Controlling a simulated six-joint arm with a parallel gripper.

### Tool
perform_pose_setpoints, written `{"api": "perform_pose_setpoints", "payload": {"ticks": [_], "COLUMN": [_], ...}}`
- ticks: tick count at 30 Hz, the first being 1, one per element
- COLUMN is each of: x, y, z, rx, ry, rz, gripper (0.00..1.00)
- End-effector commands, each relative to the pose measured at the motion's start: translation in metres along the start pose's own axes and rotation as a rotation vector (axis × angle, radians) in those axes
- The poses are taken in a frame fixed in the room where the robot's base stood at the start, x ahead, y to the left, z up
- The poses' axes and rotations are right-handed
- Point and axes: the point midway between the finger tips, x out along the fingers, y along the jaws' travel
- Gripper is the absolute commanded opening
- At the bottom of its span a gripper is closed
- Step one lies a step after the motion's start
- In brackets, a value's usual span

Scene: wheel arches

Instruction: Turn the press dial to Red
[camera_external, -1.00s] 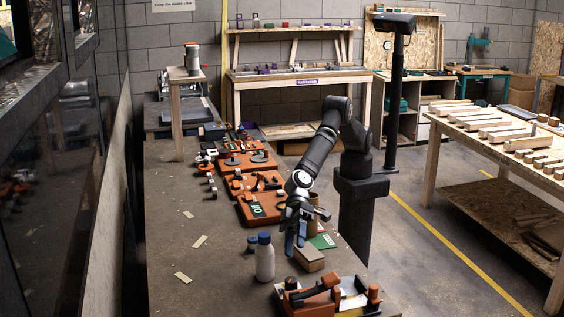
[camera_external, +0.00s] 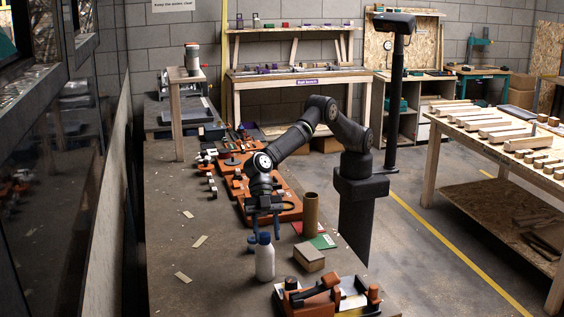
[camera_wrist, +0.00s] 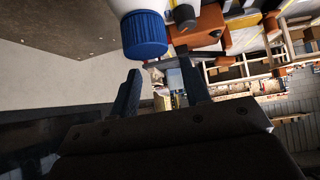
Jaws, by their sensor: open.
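An orange press-like fixture (camera_external: 322,298) with a black lever and a dark round knob (camera_external: 291,284) stands at the bench's near right end. I cannot tell for sure that the knob is the press dial, and no colour marks on it are readable. Part of an orange fixture shows at the top of the wrist view (camera_wrist: 207,28). My gripper (camera_external: 264,222) is open and empty, pointing down just behind and above a white bottle (camera_external: 264,264) with a blue cap. In the wrist view the blue cap (camera_wrist: 144,36) lies just beyond my open fingers (camera_wrist: 160,90).
A wooden block (camera_external: 309,258), a brown cylinder (camera_external: 311,210), a red card (camera_external: 303,228) and a green card (camera_external: 323,241) lie right of my gripper. Several orange fixtures (camera_external: 285,211) line the bench behind it. The left bench strip is mostly clear, with paper slips (camera_external: 199,241).

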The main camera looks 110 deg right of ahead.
Motion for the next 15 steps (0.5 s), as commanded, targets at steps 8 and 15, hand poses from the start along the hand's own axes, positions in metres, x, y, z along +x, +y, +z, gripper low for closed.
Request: {"api": "perform_pose_setpoints", "payload": {"ticks": [8,15], "x": [0.051,0.096], "y": [-0.021,-0.04], "z": [-0.009,-0.018], "rx": [-0.012,-0.01], "ry": [-0.004,-0.003], "rz": [-0.003,-0.004], "gripper": [0.43,0.43]}}
